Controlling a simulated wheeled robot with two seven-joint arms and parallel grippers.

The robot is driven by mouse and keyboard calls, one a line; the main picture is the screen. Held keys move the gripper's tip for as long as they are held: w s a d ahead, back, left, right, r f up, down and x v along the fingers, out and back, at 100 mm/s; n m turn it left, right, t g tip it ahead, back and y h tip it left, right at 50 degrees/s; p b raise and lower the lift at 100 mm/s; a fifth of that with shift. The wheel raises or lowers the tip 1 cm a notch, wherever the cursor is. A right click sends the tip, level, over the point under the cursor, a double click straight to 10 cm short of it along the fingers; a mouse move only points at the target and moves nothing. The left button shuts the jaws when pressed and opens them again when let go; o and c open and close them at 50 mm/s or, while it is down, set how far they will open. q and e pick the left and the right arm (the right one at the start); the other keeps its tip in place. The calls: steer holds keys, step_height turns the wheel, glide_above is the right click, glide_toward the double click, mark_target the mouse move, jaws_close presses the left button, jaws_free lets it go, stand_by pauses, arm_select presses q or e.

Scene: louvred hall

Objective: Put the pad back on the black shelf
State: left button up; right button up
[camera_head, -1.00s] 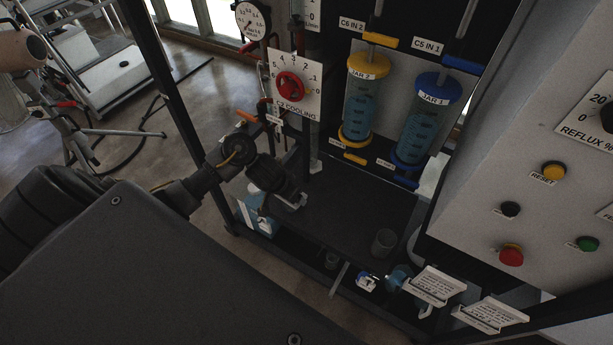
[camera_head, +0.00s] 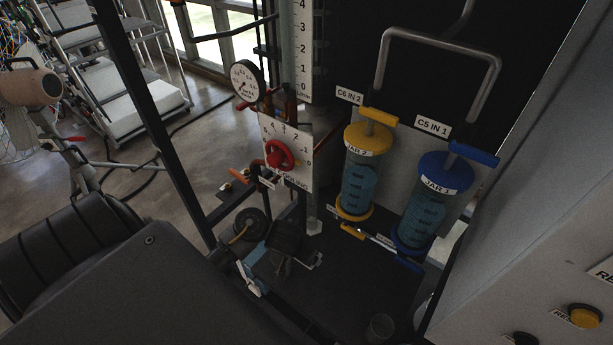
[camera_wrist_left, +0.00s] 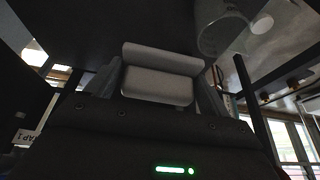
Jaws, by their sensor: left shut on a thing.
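The pad (camera_wrist_left: 160,87) is a pale grey, soft-looking block in the left wrist view, clasped between the two dark fingers of my left gripper (camera_wrist_left: 162,80). In the head view, my left gripper (camera_head: 300,264) is low over the left part of the black shelf (camera_head: 335,285), with a small pale edge showing at its tips. The gripper hides most of the pad there, and I cannot tell whether the pad touches the shelf. My right gripper is in neither view.
The shelf's middle is clear.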

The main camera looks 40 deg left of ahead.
arm_select(q)
steer(key=shift+w+a+f+b, duration=0.95)
steer(key=shift+w+a+b, duration=0.2)
steer(key=shift+a, duration=0.1)
steer(key=w+a+f+b, duration=0.2)
steer(key=w+a+f, duration=0.1)
steer(key=w+a+f+b, duration=0.3)
steer(key=shift+w+f, duration=0.35)
steer(key=shift+w, duration=0.05)
steer(key=shift+w+a+f, duration=0.15)
steer(key=shift+w, duration=0.05)
steer(key=f, duration=0.1)
steer(key=f+b, duration=0.2)
steer(key=shift+w+a+f, duration=0.25)
steer(key=shift+a, duration=0.05)
steer(key=shift+f, duration=0.25)
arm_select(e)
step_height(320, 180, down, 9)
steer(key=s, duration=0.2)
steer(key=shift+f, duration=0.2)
